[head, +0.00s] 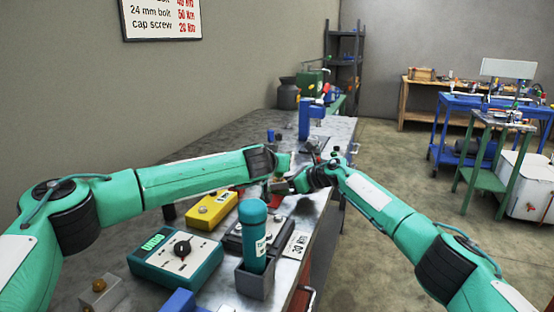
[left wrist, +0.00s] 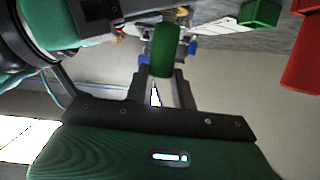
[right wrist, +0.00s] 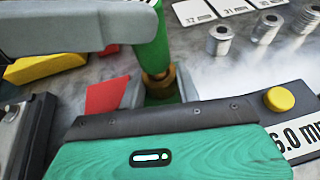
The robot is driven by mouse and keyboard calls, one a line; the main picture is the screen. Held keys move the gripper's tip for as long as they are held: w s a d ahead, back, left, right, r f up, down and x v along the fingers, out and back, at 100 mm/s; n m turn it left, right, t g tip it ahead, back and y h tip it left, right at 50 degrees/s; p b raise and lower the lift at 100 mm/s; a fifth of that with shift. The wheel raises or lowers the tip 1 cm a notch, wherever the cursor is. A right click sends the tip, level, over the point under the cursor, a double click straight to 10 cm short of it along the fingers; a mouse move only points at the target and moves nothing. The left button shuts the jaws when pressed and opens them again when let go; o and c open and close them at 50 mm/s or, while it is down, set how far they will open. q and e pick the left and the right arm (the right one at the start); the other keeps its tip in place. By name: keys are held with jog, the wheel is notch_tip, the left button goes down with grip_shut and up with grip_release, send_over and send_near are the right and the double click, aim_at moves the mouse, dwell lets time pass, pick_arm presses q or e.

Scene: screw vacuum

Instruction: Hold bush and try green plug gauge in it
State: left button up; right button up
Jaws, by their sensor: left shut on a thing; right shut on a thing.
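My left gripper (head: 283,165) is shut on the green plug gauge, whose green handle (left wrist: 165,50) stands between its fingers in the left wrist view. My right gripper (head: 297,183) is shut on the brass-coloured bush (right wrist: 158,86), which sits between its grey fingers in the right wrist view. The gauge's green handle (right wrist: 150,45) comes down from above onto the bush. Its lower end appears to meet the bush's top; how deep any part of it sits inside is hidden. In the head view the two grippers are close together over the bench and largely cover both parts.
A red block (right wrist: 107,96) lies near the bush. Metal cylinders (right wrist: 219,40) and number cards (right wrist: 194,12) lie beyond it. A yellow box (head: 212,210), a teal meter (head: 176,262) and a teal cylinder in a holder (head: 253,235) stand nearer on the bench. A blue press (head: 308,120) stands behind.

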pick_arm(q)
jog(key=shift+f, duration=0.45)
dwell(0.6)
jog(key=shift+r, duration=0.1)
dwell(0.3)
jog(key=shift+r, duration=2.95)
pick_arm(e)
jog(key=o, duration=1.2)
jog(key=shift+c, duration=0.2)
jog(key=shift+d, duration=0.1)
